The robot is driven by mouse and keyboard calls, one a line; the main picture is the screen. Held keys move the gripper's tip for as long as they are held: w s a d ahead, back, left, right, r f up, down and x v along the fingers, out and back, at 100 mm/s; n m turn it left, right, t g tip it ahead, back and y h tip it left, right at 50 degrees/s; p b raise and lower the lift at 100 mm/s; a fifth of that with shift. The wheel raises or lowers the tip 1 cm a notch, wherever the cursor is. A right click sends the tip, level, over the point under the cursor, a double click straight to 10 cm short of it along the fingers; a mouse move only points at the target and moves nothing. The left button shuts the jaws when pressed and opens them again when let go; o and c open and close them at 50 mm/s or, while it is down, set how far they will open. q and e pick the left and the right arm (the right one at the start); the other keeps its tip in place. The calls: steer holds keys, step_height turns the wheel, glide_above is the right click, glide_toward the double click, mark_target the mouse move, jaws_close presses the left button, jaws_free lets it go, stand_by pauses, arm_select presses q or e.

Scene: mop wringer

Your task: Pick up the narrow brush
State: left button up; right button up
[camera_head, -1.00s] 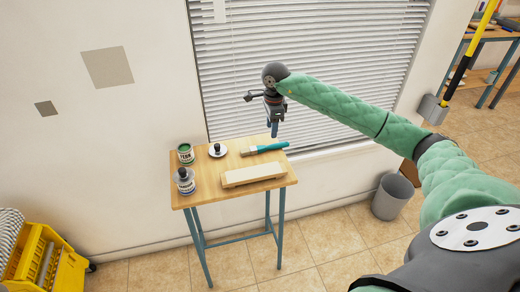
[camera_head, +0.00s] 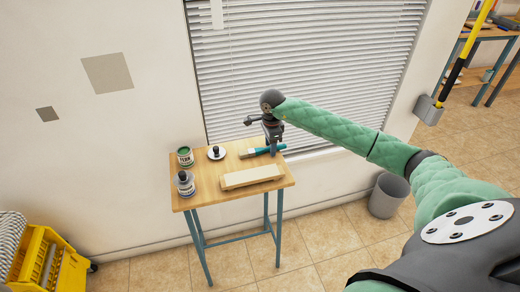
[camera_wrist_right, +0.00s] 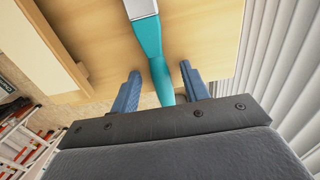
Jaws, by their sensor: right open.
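The narrow brush (camera_head: 262,150) lies on the small wooden table, with a teal handle and a pale metal ferrule. In the right wrist view the brush (camera_wrist_right: 152,52) runs down between my two blue fingers, its handle end near the palm. My right gripper (camera_head: 273,148) is at the handle end, near the table's back right corner. In the wrist view my right gripper (camera_wrist_right: 158,88) is open, with a finger on each side of the handle and gaps between. My left gripper is not in view.
On the table (camera_head: 207,185) stand a green-labelled can (camera_head: 185,156), a second can (camera_head: 184,183), a round dark-knobbed object (camera_head: 216,152) and a long cream block (camera_head: 252,177). Window blinds (camera_head: 310,60) are close behind. A grey bin (camera_head: 388,195) stands right; a yellow mop bucket (camera_head: 48,262) left.

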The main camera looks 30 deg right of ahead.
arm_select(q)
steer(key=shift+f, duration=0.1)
arm_select(e)
steer(key=shift+f, duration=0.1)
jaws_close()
